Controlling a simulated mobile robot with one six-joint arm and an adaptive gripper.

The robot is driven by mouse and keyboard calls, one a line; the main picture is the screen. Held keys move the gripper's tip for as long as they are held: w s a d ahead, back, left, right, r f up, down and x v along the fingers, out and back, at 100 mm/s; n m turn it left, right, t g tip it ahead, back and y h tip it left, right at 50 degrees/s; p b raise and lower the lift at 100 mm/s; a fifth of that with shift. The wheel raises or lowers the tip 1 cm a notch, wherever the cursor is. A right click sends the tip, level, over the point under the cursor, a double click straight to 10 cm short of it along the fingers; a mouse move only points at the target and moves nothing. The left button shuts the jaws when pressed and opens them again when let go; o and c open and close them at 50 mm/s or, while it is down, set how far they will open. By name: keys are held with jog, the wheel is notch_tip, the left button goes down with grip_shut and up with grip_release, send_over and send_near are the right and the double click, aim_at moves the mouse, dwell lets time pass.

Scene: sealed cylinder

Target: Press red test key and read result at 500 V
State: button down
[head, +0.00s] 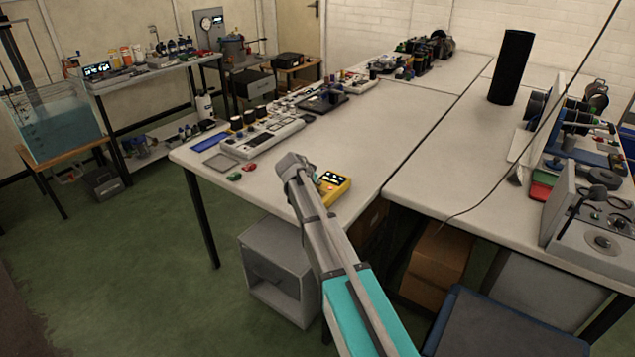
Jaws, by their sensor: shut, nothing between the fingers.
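A small yellow device (335,187) with dark and pale parts on its face lies near the front edge of the left white table. It is most likely the tester. Its red key and any reading are too small to make out, and my arm covers its left side. My gripper (292,165) is at the end of my arm, over the table and just left of the yellow device. Its fingers are shut and hold nothing. I cannot tell whether it touches anything.
A red (249,167) and a green (234,176) small piece lie left of my gripper. A long pale panel (262,139) lies behind them. A tall black cylinder (511,67) stands on the right table (450,160). The table's middle is clear.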

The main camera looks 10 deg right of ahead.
aim_at(317, 186)
jog(key=shift+s, duration=0.15)
notch_tip(317, 186, up, 4)
jog(key=p, duration=0.4)
jog(key=shift+r+p, duration=0.15)
jog(key=shift+p, duration=0.25)
jog(key=p+v, duration=0.6)
jog(key=v, duration=0.3)
jog(key=shift+a+r+p, duration=0.2)
jog(key=shift+r+p, duration=0.1)
jog(key=shift+p, duration=0.1)
jog(key=s+d+f+n+g+y, duration=0.2)
jog(key=s+n, duration=0.1)
jog(key=s, duration=0.7)
jog(key=s+d+f+n+g+y, duration=0.1)
jog(key=s+d+n+g+y, duration=0.1)
jog(key=s, duration=0.8)
jog(key=s+d+f+n+g+y, duration=0.2)
jog(key=s+n, duration=0.2)
jog(key=s, duration=0.6)
jog(key=shift+f+g+y, duration=0.3)
